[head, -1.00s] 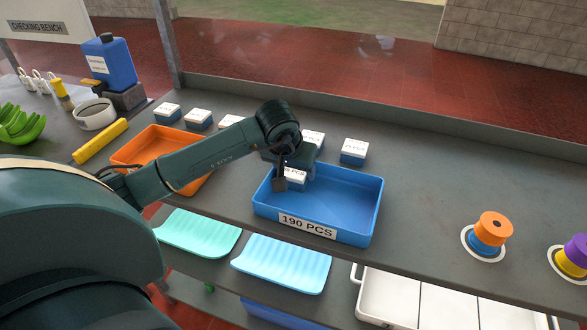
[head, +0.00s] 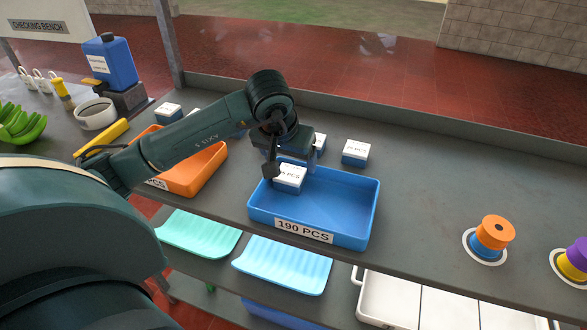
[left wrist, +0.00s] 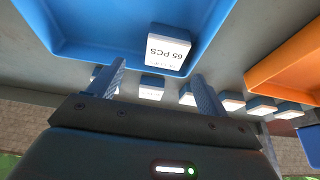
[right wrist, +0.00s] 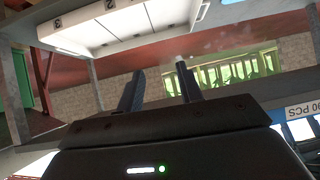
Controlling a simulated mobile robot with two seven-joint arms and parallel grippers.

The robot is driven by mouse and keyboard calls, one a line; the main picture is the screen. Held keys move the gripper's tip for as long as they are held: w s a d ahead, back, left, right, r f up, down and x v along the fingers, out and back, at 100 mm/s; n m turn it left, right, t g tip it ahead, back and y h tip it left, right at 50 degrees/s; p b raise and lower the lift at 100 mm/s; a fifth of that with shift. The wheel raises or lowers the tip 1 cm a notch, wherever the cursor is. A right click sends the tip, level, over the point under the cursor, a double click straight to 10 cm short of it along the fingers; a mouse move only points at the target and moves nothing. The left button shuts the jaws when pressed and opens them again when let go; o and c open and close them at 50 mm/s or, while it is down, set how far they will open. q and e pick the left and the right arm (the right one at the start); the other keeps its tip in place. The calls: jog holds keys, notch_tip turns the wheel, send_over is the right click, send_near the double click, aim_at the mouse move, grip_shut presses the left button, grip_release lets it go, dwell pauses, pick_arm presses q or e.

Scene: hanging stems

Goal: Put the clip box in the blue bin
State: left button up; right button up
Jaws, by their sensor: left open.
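The clip box (head: 289,178), white on top with a blue base, sits inside the blue bin (head: 352,209) at its left back part. In the left wrist view the clip box (left wrist: 168,49) reads "65 PCS" and lies on the floor of the blue bin (left wrist: 110,45). My left gripper (head: 292,165) is above the box, with fingers apart. In the left wrist view its open fingers (left wrist: 157,88) hold nothing and are clear of the box. My right gripper (right wrist: 160,88) shows only in its own wrist view, with fingers apart and nothing between them.
An orange bin (head: 195,166) stands left of the blue bin. Another box (head: 356,152) and several more stand behind the bins. A spool with an orange top (head: 494,232) is at the right. The bench between the blue bin and spool is clear.

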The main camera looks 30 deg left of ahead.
pick_arm(q)
jog(key=shift+v, duration=2.3)
pick_arm(e)
jog(key=shift+w+a+r, duration=0.25)
jog(key=shift+w+r, duration=0.05)
jog(key=shift+r, duration=0.1)
pick_arm(q)
jog(key=shift+w, duration=0.15)
pick_arm(e)
jog(key=shift+s+d+f, duration=0.1)
